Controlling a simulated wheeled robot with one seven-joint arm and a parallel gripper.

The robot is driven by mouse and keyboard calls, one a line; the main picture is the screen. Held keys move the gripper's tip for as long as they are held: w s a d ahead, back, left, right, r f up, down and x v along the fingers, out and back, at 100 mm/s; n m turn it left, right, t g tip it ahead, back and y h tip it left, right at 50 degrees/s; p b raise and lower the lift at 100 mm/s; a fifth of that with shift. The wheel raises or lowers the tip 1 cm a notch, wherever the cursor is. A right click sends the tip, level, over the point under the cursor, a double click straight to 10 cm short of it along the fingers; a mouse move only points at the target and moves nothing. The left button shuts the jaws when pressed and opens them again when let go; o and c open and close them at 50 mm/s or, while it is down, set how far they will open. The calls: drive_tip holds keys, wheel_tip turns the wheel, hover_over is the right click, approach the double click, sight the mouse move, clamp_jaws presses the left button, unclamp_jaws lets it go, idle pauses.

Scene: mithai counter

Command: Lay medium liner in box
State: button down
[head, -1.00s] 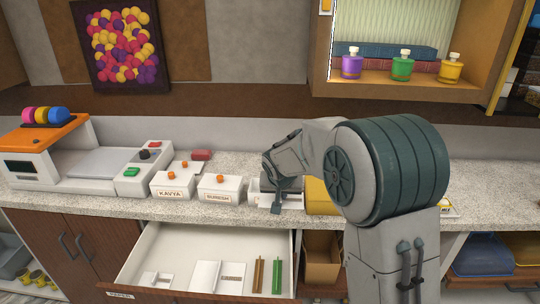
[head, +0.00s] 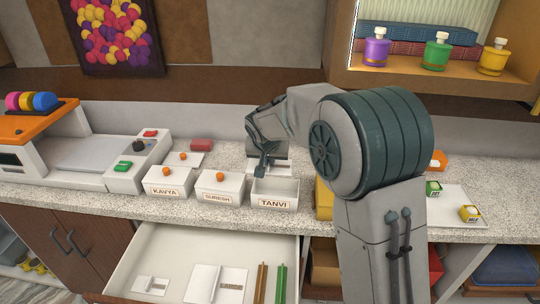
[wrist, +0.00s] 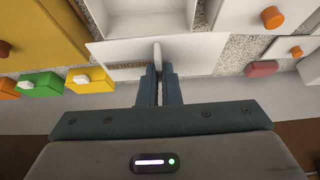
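The open white box labelled TANVI (head: 275,191) stands on the counter, its lid off. My gripper (head: 262,172) is just behind and above it. In the wrist view my gripper (wrist: 158,72) is shut on the upright white tab of a flat white sheet, which looks like the liner (wrist: 205,55). The sheet overlaps the rim of an open white box (wrist: 150,22); whether they touch I cannot tell. A strip of the sheet shows behind the box in the head view.
Closed boxes KAVYA (head: 168,181) and SURESH (head: 222,188) stand left of TANVI. A white lid with an orange knob (head: 183,156) and a red block (head: 201,145) lie behind them. The open drawer (head: 160,243) holds white pieces and brown and green strips. Small coloured boxes sit at right.

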sight(278, 166)
drive_tip(key=d+f, duration=0.1)
drive_tip(key=d+f+b, duration=0.1)
drive_tip(key=shift+w+d+f, duration=0.25)
drive_tip(key=shift+w+f, duration=0.05)
drive_tip(key=shift+f, duration=0.1)
drive_tip(key=f, duration=0.1)
drive_tip(key=f+b, duration=0.1)
drive_tip(key=f, duration=0.1)
drive_tip(key=shift+a+b, duration=0.25)
drive_tip(key=shift+b, duration=0.15)
drive_tip(key=shift+f+b, duration=0.35)
drive_tip(key=shift+f, duration=0.45)
drive_tip(key=shift+s+f+b, duration=0.15)
drive_tip(key=shift+f+b, duration=0.2)
drive_tip(key=shift+b, duration=0.7)
drive_tip(key=shift+f, duration=0.1)
drive_tip(key=shift+f+b, duration=0.95)
drive_tip(key=shift+b, duration=0.2)
drive_tip(key=shift+f, duration=0.1)
drive_tip(key=shift+f+b, duration=1.1)
drive_tip(key=shift+b, duration=0.1)
